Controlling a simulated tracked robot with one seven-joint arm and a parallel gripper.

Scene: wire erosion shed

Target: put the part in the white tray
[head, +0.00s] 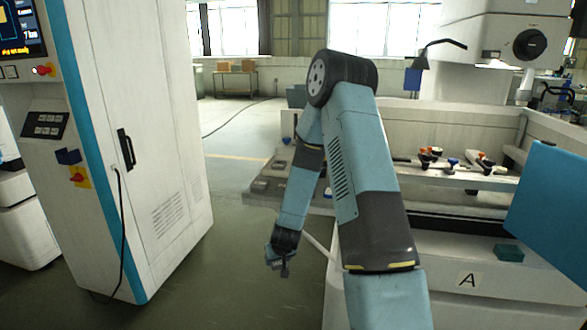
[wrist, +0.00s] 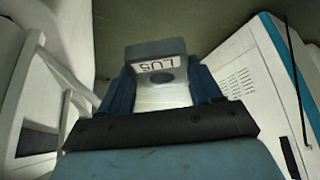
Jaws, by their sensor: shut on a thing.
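In the head view my gripper (head: 283,268) hangs low over open floor, between the white cabinet and the machine. The part is too small and dark to make out there. I cannot pick out a white tray for certain in either view.
A tall white cabinet (head: 150,130) with a hanging cable stands at left. At right is a white machine (head: 470,235) with a shelf of several small clamps (head: 430,158). A grey ledge (head: 267,187) juts out behind my arm. The floor (head: 215,265) between is clear.

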